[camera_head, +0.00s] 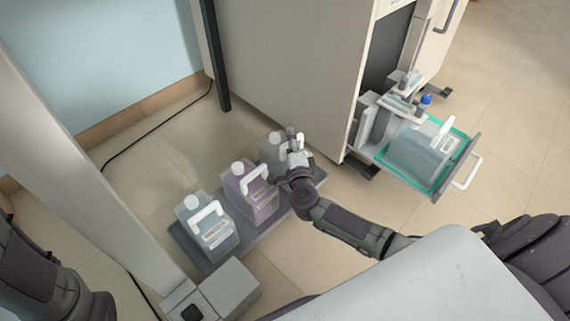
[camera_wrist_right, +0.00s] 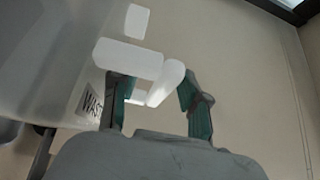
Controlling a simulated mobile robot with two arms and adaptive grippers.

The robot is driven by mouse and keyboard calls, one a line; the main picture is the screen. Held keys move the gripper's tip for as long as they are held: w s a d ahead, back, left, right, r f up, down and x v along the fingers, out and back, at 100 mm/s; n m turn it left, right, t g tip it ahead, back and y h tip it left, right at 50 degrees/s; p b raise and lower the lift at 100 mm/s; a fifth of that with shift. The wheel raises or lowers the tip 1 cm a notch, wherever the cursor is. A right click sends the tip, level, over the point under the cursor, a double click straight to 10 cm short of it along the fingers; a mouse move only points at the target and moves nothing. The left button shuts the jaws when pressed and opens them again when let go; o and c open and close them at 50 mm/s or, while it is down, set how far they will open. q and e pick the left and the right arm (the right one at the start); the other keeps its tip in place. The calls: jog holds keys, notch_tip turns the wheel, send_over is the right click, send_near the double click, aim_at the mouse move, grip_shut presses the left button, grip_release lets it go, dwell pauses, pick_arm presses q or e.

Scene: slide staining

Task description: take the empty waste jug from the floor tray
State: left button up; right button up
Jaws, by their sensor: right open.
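The dark floor tray (camera_head: 262,232) holds three jugs in a row. The far one is a clear, colourless jug (camera_head: 268,152), partly hidden by my right gripper. In the right wrist view this jug (camera_wrist_right: 45,55) is large at the left, with a label starting "WAS", a white cap (camera_wrist_right: 137,21) and a white handle (camera_wrist_right: 165,84). My right gripper (camera_head: 293,140) is open at this jug's handle. In the right wrist view the gripper's teal-padded fingers (camera_wrist_right: 157,98) stand on either side of the handle, apart. My left gripper is out of view.
A purple-filled jug (camera_head: 252,195) and a pale blue-grey jug (camera_head: 206,228) stand nearer on the tray. At right, an open drawer (camera_head: 470,155) holds another jug (camera_head: 412,155) in a teal-rimmed tray. A cabinet (camera_head: 290,65) stands behind. A grey box (camera_head: 228,292) stands by the tray's near end.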

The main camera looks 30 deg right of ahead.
grip_shut()
jog(key=shift+r, duration=0.1)
dwell(0.5)
